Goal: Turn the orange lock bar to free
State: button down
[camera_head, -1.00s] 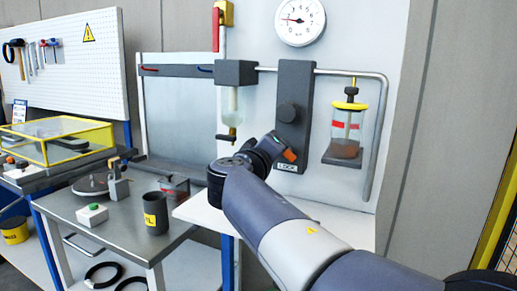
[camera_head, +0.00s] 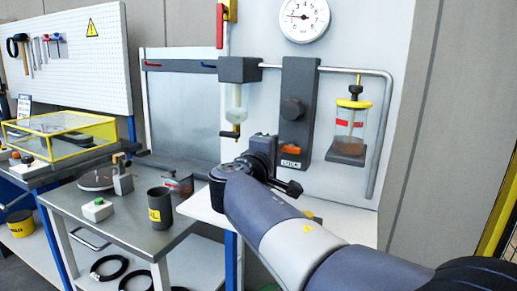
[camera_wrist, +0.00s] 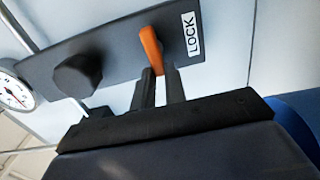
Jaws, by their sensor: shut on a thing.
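The orange lock bar (camera_head: 291,148) sits low on a dark upright panel (camera_head: 299,85), just above a white LOCK label (camera_head: 291,163). In the head view it lies roughly crosswise on the panel. The wrist view also shows the orange bar (camera_wrist: 150,47) between a dark knob (camera_wrist: 78,74) and the LOCK label (camera_wrist: 192,35). My gripper (camera_wrist: 158,74) is at the bar's near end, its two dark fingers shut on it. The exact contact is partly hidden. In the head view my fingertips are hard to make out beside the panel.
A round gauge (camera_head: 302,18) hangs above the panel. A jar with a yellow lid (camera_head: 348,125) is right of it, and a hanging glass cylinder (camera_head: 235,98) is left. A dark cup (camera_head: 160,210) stands on the metal table at left. A grey pipe (camera_head: 378,150) runs down at right.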

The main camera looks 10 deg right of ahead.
jog(key=shift+r, duration=0.1)
dwell(0.3)
jog(key=c, duration=1.4)
grip_release()
jog(key=shift+c, duration=0.2)
jog(key=v, duration=1.1)
jog(key=x, duration=1.1)
